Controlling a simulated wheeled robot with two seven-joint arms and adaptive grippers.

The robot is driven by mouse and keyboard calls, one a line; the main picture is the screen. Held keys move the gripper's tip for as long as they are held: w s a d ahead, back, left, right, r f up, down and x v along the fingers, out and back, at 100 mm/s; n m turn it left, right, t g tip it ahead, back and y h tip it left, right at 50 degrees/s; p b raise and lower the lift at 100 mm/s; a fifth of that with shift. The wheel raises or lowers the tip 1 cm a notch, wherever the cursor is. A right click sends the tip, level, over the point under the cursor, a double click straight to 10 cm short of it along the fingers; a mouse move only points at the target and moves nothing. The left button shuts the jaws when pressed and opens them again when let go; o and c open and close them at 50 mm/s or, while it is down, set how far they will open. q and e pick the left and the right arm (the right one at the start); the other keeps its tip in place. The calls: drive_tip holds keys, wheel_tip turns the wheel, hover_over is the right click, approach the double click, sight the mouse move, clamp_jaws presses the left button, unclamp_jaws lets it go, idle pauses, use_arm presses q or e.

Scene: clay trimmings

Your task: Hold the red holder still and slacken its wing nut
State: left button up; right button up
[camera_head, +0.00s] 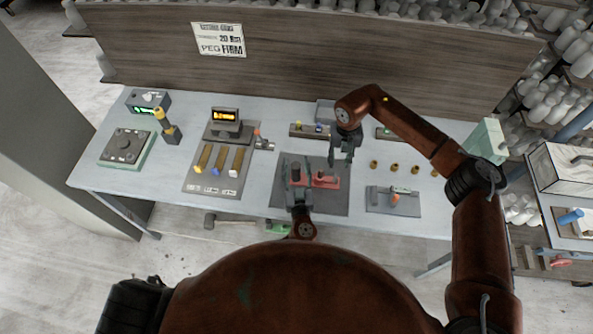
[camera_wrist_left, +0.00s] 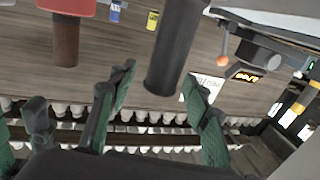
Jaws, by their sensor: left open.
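The red holder (camera_head: 328,183) lies on a dark mat (camera_head: 334,203) at the front middle of the table in the head view. A dark upright cylinder (camera_head: 296,172) stands at its left end, and a smaller brown-red post is on it. My left gripper (camera_head: 297,184) is open at the holder's left end. In the left wrist view, a dark cylinder (camera_wrist_left: 175,45) shows between its green-padded fingers (camera_wrist_left: 163,105), and a red part (camera_wrist_left: 68,6) is at the top edge. My right gripper (camera_head: 343,155) points down above the holder's right side, fingers apart and empty. I cannot make out the wing nut.
Left of the mat are a board with several pegs (camera_head: 215,186) and a lit display (camera_head: 226,116). Right are several brass-coloured pieces (camera_head: 394,167) and a grey fixture (camera_head: 392,201) with an orange part. A board with small coloured items (camera_head: 308,130) lies behind.

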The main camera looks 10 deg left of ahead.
use_arm(q)
drive_tip(key=shift+w, duration=0.1)
clamp_jaws()
idle(0.5)
use_arm(e)
drive_tip(key=shift+c, duration=0.4)
